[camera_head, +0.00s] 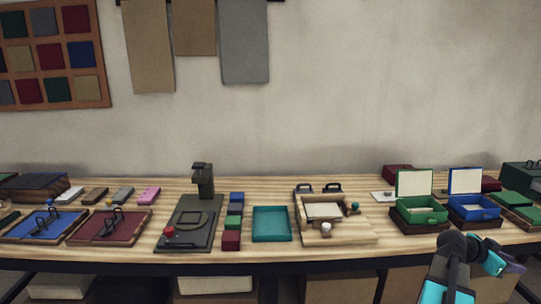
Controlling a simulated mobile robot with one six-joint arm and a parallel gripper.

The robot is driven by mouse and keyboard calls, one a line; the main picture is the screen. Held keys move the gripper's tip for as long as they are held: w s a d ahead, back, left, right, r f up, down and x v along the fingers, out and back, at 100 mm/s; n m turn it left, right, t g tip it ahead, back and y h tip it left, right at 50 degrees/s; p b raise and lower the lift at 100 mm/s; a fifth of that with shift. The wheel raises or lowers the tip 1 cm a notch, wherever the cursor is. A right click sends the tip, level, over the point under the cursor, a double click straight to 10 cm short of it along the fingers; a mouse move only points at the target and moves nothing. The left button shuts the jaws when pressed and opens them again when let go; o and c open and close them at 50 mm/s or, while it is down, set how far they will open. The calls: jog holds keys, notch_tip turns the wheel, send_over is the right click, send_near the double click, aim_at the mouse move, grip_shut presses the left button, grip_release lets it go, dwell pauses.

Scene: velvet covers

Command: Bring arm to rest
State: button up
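My arm (450,275) rises at the bottom right, with teal links and a dark round joint, in front of the bench's front edge. My gripper (508,264) seems to be at its right end, small and partly turned away. I cannot tell whether its fingers are open or shut, and I see nothing clearly held in it. The wooden bench (350,252) runs across the view behind the arm.
An open green box (420,215) and an open blue box (475,213) stand just behind my arm. A teal tray (271,224), a wooden fixture (345,237) and a dark press (190,225) stand further left. Bins (215,285) sit under the bench.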

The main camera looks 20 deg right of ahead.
jog(key=w+a+f+n+t+y, duration=0.1)
jog(key=w+a+f+n+t, duration=0.25)
jog(key=w+a+f, duration=1.15)
jog(key=w+a+f+n+y, duration=0.2)
jog(key=w+a+f, duration=0.1)
jog(key=a+f, duration=0.55)
jog(key=w+a+f+n+y, duration=0.1)
jog(key=w+a+f+n, duration=0.2)
jog(key=a+f, duration=0.6)
jog(key=s+a+f+n+g+y, duration=0.15)
jog(key=s+a+f, duration=0.25)
jog(key=a+f, duration=0.45)
jog(key=s+a+f+n+y, duration=0.2)
jog(key=s+a+f+n, duration=0.15)
jog(key=a+f, duration=0.55)
jog(key=s+a+f+n+g+y, duration=0.1)
jog(key=s+a+f+n+y, duration=0.1)
jog(key=s+a, duration=0.6)
jog(key=s+a+f+n+g+y, duration=0.2)
jog(key=s+a+n, duration=0.3)
jog(key=s+a, duration=0.4)
jog(key=shift+a+f+g+y, duration=0.3)
jog(key=shift+a+f+y, duration=0.25)
jog(key=shift+y, duration=0.2)
